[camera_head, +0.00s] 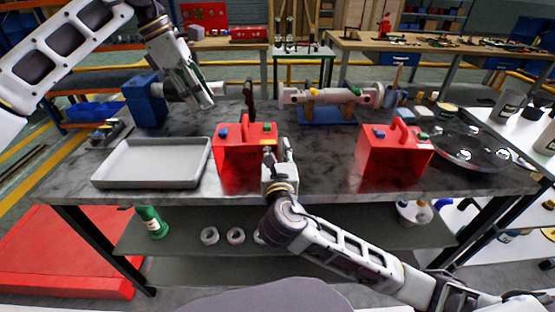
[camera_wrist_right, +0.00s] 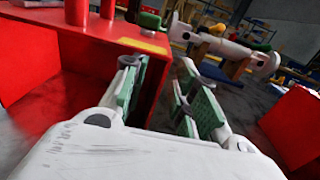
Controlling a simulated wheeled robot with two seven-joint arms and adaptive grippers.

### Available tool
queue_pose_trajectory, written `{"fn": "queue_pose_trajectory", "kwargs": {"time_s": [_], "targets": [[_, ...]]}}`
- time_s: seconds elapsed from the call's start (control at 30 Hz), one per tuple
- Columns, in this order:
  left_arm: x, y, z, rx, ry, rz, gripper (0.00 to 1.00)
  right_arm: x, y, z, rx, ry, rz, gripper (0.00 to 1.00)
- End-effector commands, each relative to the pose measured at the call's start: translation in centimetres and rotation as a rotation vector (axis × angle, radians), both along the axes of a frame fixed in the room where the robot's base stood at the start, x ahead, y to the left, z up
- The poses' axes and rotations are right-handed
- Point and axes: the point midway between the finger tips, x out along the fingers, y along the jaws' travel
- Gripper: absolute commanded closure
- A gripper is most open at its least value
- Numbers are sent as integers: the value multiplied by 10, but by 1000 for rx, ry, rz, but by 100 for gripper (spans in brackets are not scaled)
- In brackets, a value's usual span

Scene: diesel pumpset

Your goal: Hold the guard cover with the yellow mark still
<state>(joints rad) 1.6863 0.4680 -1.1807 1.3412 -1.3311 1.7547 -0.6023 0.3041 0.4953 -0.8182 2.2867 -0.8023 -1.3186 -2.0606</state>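A red guard cover (camera_head: 232,165) with a handle and blue and green knobs stands on the dark worktable, left of centre. In the right wrist view it fills the left side, with a yellow mark (camera_wrist_right: 140,43) on its top edge. My right gripper (camera_head: 279,148) is at the cover's right front edge. Its green-padded fingers (camera_wrist_right: 165,92) are apart, with the cover's corner behind and partly between them; I cannot tell whether they touch it. My left gripper (camera_head: 202,92) hangs above the table, apart from the cover, near the blue machine; its finger gap is unclear.
A second red cover (camera_head: 385,160) stands to the right. A grey tray (camera_head: 150,182) lies at the left, a blue machine (camera_head: 146,103) behind it. A white pipe piece (camera_head: 330,96) lies on a blue stand at the back. A dark round tray (camera_head: 455,150) is at the right.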

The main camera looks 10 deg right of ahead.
Motion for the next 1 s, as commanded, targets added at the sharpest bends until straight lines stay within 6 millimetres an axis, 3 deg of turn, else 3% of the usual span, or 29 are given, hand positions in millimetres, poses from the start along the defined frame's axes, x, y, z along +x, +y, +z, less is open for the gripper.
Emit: {"fn": "queue_pose_trajectory", "kwargs": {"time_s": [0.4, 0.87, 1.0], "targets": [[0, 0, 0, 0, 0, 0, 64, 44, -7, 0, 0, -1, 1, 71], [0, 0, 0, 0, 0, 0, 64, 52, -9, 0, 0, -1, 1, 71], [0, 0, 0, 0, 0, 0, 64, 52, -9, 0, 0, -1, 1, 86]]}}
